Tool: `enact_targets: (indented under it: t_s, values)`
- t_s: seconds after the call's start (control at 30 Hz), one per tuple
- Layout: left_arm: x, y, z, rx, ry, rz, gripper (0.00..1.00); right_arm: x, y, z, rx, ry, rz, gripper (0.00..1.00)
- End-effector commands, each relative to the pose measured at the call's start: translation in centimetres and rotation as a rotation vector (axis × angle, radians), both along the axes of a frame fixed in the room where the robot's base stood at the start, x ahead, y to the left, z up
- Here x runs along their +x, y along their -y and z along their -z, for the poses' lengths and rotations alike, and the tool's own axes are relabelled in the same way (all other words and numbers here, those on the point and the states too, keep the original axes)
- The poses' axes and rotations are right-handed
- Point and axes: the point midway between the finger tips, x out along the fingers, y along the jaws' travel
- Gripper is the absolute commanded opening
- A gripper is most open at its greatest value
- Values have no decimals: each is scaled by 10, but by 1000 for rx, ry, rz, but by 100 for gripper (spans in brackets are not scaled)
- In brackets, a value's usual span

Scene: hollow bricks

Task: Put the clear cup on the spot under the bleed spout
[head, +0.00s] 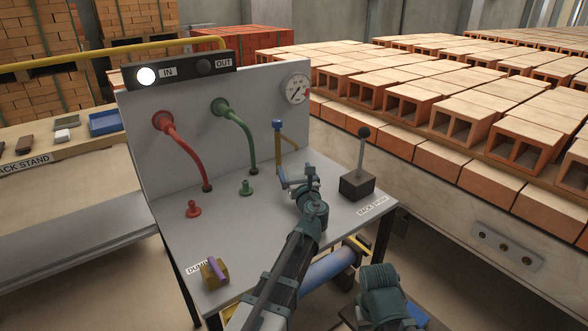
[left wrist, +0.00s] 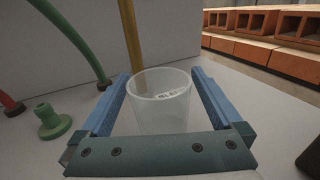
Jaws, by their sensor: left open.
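The clear cup (left wrist: 160,108) stands upright on the grey bench top in the left wrist view, between the two blue fingers of my left gripper (left wrist: 160,74). The fingers are open, with a gap on both sides of the cup. A small printed label shows at the cup, partly seen through its wall. The yellow bleed spout (left wrist: 131,38) comes down just behind the cup. In the head view the spout (head: 278,150) has a blue tap on top, and my left gripper (head: 298,179) is close in front of it. I cannot make out the cup there.
A black lever box (head: 357,185) stands right of my left gripper. Red (head: 184,150) and green (head: 237,133) hoses arch to the bench on the left, with a red plug (head: 193,209) and green plug (head: 246,187) nearby. A dummy block (head: 214,271) sits at the front left.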

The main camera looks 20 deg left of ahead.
Motion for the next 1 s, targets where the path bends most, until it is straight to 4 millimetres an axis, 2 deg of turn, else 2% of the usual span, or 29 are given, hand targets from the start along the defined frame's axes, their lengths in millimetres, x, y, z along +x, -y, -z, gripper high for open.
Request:
enact_targets:
  t_s: [0.03, 0.1, 0.4, 0.63, 1.0]
  values:
    - [-14, 6, 0, 0, 0, 3, 100, 0, 0, 0, 0, 0, 0, 50]
    - [-27, 14, 0, 0, 0, 4, 100, 0, 0, 0, 0, 0, 0, 50]
    - [-75, 41, 0, 0, 0, 2, 100, 0, 0, 0, 0, 0, 0, 50]
    - [-91, 51, 0, 0, 0, 1, 100, 0, 0, 0, 0, 0, 0, 50]
    - [-92, 52, 0, 0, 0, 1, 100, 0, 0, 0, 0, 0, 0, 50]
